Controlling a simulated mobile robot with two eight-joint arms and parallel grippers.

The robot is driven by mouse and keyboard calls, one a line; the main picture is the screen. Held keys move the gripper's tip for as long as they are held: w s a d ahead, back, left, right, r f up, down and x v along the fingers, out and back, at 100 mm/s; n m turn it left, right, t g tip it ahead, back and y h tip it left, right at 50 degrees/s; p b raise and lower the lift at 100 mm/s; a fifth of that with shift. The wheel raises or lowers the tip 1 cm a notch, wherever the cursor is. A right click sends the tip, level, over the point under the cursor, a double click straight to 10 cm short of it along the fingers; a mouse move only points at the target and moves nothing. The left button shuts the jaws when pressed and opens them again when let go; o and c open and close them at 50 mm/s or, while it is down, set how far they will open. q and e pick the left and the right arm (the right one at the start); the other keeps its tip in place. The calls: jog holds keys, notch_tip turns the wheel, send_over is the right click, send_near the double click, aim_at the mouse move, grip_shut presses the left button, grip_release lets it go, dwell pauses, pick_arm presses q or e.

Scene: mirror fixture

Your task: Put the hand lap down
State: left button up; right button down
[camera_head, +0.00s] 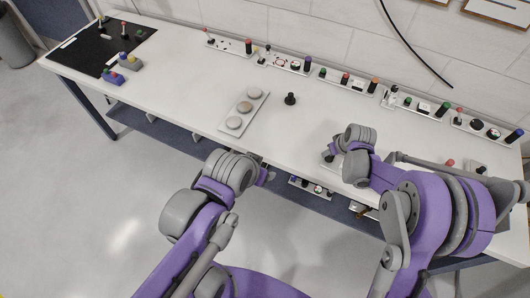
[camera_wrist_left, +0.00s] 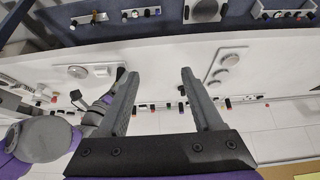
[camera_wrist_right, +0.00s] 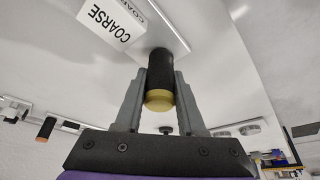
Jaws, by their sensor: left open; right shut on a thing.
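My right gripper (camera_wrist_right: 160,78) is shut on an upright black cylindrical handle (camera_wrist_right: 160,66) with a yellow end, which looks like the hand lap's grip. The handle's far end meets a pale surface beside a white tag (camera_wrist_right: 112,22) reading COARSE; I cannot tell whether it touches the table. In the head view the right wrist hides this handle. A white plate (camera_wrist_left: 75,73) with a round grey disc shows beside the right gripper in the left wrist view. My left gripper (camera_wrist_left: 160,72) is open and empty by the table's front edge.
A white plate (camera_head: 232,122) with three round discs lies mid-table. A black knob (camera_head: 290,98) stands right of it. Panels with coloured knobs (camera_head: 283,62) line the back edge. A black mat (camera_head: 85,50) covers the left end. The white table (camera_head: 180,75) is clear between.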

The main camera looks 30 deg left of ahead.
pick_arm(q)
jog(key=w+a+r, duration=0.1)
jog(key=w+r, duration=0.4)
jog(key=w, duration=0.5)
jog(key=n+g+y, duration=0.1)
jog(key=n+g, duration=0.1)
jog(key=n, duration=0.1)
send_over(291, 94)
jog(key=s+d, duration=0.1)
jog(key=s, duration=0.4)
notch_tip(291, 94, down, 11)
jog(key=x, duration=1.2)
jog(key=shift+w+f, duration=0.25)
jog(key=shift+w, duration=0.05)
grip_shut()
